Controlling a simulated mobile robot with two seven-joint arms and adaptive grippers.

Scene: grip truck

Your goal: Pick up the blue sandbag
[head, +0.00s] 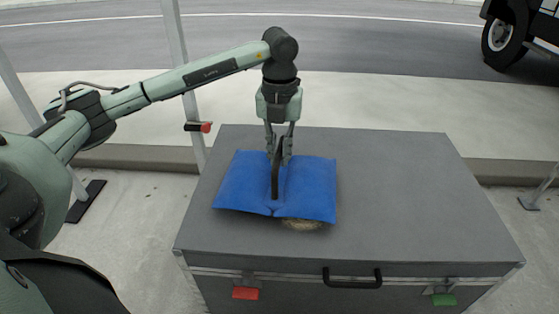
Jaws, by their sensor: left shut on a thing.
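The blue sandbag (235,187) lies on the left part of the grey case top (410,200). It has two flat blue halves with a dark strap handle (275,183) standing up between them. My left gripper (279,158) points straight down over the sandbag's middle and is shut on the handle. The sandbag's near right edge is slightly raised, and a tan patch (301,224) shows under it. My right gripper is not in view.
The case front has a black handle (351,280), a red tag (245,293) and a green tag (445,299). A metal stand (184,80) with a red-ended knob rises behind the case at left. A truck wheel (502,42) is at top right. The case top's right side is clear.

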